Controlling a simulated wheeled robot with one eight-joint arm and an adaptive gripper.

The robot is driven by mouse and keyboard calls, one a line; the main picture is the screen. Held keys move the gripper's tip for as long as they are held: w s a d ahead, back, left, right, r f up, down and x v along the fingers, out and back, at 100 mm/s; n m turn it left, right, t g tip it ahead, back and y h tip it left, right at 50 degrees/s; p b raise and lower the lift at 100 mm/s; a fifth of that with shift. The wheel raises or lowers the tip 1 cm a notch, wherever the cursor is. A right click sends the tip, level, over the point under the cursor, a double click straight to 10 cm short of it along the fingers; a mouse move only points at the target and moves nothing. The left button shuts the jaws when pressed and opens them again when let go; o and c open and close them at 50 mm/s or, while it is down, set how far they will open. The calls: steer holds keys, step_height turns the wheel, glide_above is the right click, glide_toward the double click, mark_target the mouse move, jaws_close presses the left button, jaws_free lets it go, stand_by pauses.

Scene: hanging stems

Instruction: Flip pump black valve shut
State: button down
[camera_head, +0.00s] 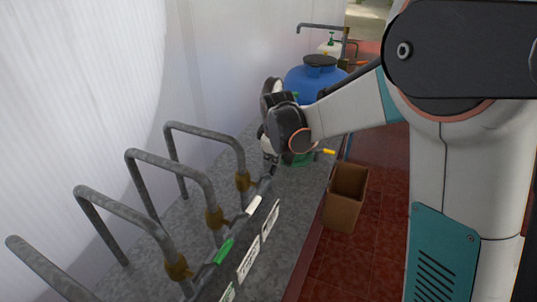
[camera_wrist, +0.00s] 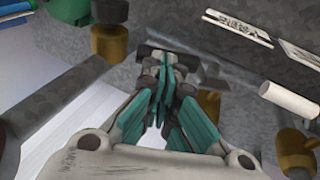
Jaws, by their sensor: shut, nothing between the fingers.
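A row of grey pipes carries brass valves with coloured levers. In the head view, the far brass valve (camera_head: 243,181) stands just below and left of my gripper (camera_head: 271,163). A dark shape meets my fingertips there; I cannot separate the black lever from the fingers. In the wrist view my gripper (camera_wrist: 158,65) is shut with nothing between its teal fingers. Its tips are close to a grey pipe (camera_wrist: 225,68), and a brass valve (camera_wrist: 209,100) is partly hidden beside the right finger. Whether the fingers touch the lever is not clear.
The nearer valves have a white lever (camera_head: 254,205) and a green lever (camera_head: 223,251). White labels (camera_head: 270,220) line the grey counter's edge. A blue drum (camera_head: 313,80) stands behind my gripper. An open brown box (camera_head: 345,196) stands on the red tiled floor at right.

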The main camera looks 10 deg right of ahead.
steer(key=shift+w+d+f+g+y+b, duration=0.2)
steer(key=shift+w+d+f+g+y, duration=0.1)
steer(key=shift+w+f+g+y, duration=0.25)
steer(key=shift+w+d+f+g+y+b, duration=0.15)
steer(key=shift+w+d+f+g+y, duration=0.15)
steer(key=shift+f+g, duration=0.3)
steer(key=shift+f, duration=0.45)
steer(key=shift+w+f, duration=0.1)
steer(key=shift+w, duration=0.05)
steer(key=shift+r, duration=0.45)
steer(key=w+d+p+v, duration=0.1)
steer(key=p+v, duration=0.2)
steer(key=v, duration=1)
steer(key=shift+r, duration=0.1)
